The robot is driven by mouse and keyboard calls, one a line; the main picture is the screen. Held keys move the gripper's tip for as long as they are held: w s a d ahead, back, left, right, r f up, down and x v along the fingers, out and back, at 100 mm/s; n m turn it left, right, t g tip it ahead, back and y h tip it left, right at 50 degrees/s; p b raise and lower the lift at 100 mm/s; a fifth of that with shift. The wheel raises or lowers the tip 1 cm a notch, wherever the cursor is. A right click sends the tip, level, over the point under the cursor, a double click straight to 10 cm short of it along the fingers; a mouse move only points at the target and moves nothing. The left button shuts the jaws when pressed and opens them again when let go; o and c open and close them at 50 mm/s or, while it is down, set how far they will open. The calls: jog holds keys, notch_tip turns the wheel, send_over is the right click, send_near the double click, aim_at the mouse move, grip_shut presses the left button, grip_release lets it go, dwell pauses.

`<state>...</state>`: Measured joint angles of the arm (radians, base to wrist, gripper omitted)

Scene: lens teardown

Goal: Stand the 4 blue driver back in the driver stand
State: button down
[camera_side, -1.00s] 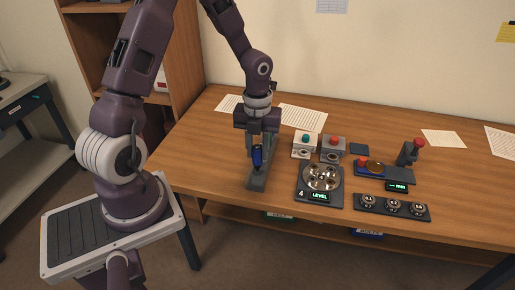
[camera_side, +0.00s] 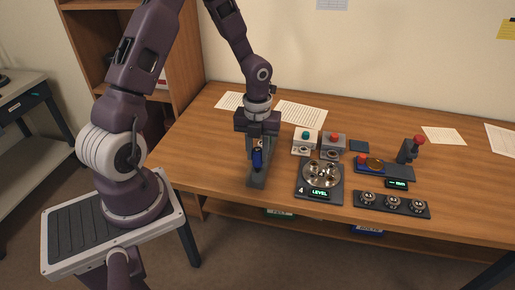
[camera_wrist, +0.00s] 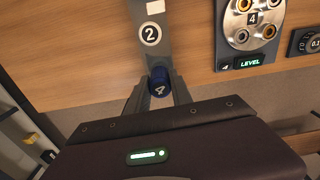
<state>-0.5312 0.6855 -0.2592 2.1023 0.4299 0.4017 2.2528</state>
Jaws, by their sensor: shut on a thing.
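The blue driver (camera_side: 257,158) is upright between the fingers of my gripper (camera_side: 263,150), which is shut on it. In the wrist view the blue cap marked 4 (camera_wrist: 160,84) shows between the finger tips. The driver stand (camera_side: 257,183), a long grey block, lies under the gripper near the table's left front. In the wrist view the stand (camera_wrist: 150,58) carries a white 2 label beyond the driver. The driver is over or in the near part of the stand; its lower end is hidden, so I cannot tell how deep it sits.
Right of the stand is a plate with a round metal part and a green LEVEL display (camera_side: 320,192). Boxes with a teal button (camera_side: 305,136) and a red button (camera_side: 333,139) stand behind it. A dark strip with several round pieces (camera_side: 392,205) lies at the right front.

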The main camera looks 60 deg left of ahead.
jog(key=shift+f, duration=1)
jog(key=shift+f, duration=0.45)
dwell(0.5)
jog(key=c, duration=0.6)
grip_release()
jog(key=shift+r, duration=3.5)
